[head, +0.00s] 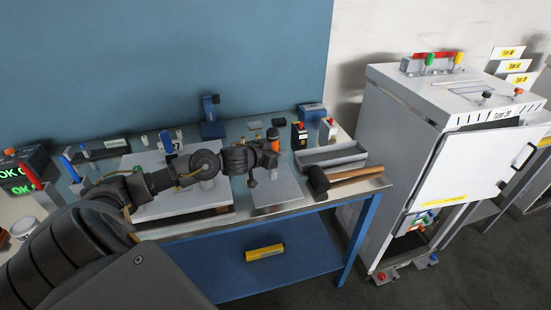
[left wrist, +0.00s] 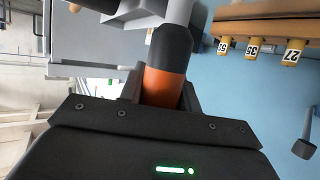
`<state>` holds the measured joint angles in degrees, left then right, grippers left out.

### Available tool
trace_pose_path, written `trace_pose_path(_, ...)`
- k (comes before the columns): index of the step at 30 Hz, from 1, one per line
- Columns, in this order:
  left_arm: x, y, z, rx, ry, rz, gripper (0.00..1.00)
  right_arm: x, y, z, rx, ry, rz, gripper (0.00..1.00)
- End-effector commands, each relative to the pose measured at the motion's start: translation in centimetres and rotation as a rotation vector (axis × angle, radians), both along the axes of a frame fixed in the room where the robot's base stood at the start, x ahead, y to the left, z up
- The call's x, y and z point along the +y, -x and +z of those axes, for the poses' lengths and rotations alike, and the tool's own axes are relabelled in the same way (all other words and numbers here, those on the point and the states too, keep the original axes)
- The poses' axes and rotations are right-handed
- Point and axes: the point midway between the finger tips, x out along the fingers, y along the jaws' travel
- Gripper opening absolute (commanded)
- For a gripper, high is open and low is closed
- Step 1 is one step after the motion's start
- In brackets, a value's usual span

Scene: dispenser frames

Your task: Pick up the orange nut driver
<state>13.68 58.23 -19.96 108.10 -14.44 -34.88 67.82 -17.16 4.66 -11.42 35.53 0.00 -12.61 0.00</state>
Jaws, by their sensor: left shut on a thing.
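The orange nut driver (left wrist: 162,87) has an orange handle with a black band. In the left wrist view it stands between the jaws of my left gripper (left wrist: 160,98), which is shut on it. In the head view my left gripper (head: 268,158) is above the light plate at the middle of the bench, and a bit of the orange driver (head: 272,134) shows at its far side. The driver's far end is partly cut off in the wrist view. My right gripper is in neither view.
A hammer (head: 345,176) lies at the bench's right front, before a grey tray (head: 330,156). A white plate (head: 165,200) lies left of the gripper. A blue stand (head: 212,120) is at the back. A white cabinet (head: 400,150) stands to the right. A yellow item (head: 265,252) lies on the lower shelf.

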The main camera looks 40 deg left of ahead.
Motion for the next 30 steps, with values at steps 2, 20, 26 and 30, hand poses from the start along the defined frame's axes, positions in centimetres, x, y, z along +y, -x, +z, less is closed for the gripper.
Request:
trace_pose_path(2,0.3,0.9,1.6,-0.005,-0.006,-0.001,0.00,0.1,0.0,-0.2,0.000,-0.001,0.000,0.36)
trace_pose_path(20,2.0,9.1,8.1,0.003,-0.001,0.004,0.00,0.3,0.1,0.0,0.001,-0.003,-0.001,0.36)
trace_pose_path(26,2.0,10.5,9.3,-0.001,0.012,0.001,0.00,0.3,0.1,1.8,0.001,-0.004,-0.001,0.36)
trace_pose_path(30,2.5,11.8,9.8,-0.002,0.006,0.004,0.00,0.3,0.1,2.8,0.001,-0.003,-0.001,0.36)
